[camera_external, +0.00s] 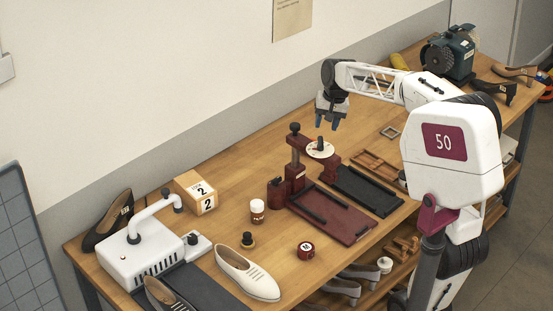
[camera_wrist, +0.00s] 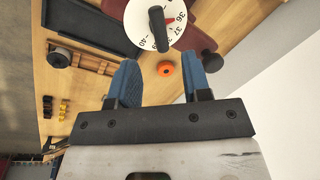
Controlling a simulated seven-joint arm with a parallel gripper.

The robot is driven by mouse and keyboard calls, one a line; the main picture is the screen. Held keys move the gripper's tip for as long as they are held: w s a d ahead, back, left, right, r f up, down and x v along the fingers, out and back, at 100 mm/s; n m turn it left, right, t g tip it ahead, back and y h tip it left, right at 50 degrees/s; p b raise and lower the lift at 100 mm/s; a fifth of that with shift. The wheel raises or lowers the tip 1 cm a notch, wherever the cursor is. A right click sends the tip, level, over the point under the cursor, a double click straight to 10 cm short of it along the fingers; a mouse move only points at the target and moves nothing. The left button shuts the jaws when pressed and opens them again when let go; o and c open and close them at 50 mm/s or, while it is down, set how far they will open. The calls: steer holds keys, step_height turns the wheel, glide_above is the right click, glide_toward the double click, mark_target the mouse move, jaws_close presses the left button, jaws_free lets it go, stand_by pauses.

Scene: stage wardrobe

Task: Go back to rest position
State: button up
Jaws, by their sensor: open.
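My gripper (camera_external: 333,121) is raised above the wooden workbench (camera_external: 245,165), near the back edge and just behind the dark red shoe stand. It is open, and in the wrist view its two blue fingers (camera_wrist: 160,85) stand apart with nothing held between them. A round white size dial (camera_external: 320,149) with a black knob sits on the stand. The dial also shows at the top of the wrist view (camera_wrist: 143,20), with a red pointer near 36 and 37. A small orange ring (camera_wrist: 165,68) appears between the fingertips in the wrist view, below them and apart.
A white machine (camera_external: 150,255), a cream shoe (camera_external: 247,275), a box (camera_external: 196,193) and a bottle (camera_external: 257,211) stand left. A green grinder (camera_external: 450,55) stands far right.

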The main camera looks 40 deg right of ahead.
steer(key=shift+s+d+r, duration=0.1)
steer(key=shift+r, duration=0.65)
steer(key=s+a+f+n, duration=0.2)
steer(key=s+a+n, duration=0.1)
steer(key=s+a, duration=0.3)
steer(key=s+a+f+n+h, duration=0.1)
steer(key=s+a+f+n, duration=0.2)
steer(key=s+a, duration=0.3)
steer(key=s+a+f+n+t, duration=0.1)
steer(key=s+a, duration=0.5)
steer(key=s, duration=0.8)
step_height(320, 180, down, 2)
steer(key=shift+f+n+h, duration=0.25)
steer(key=shift+n+h, duration=0.15)
steer(key=shift+n, duration=0.5)
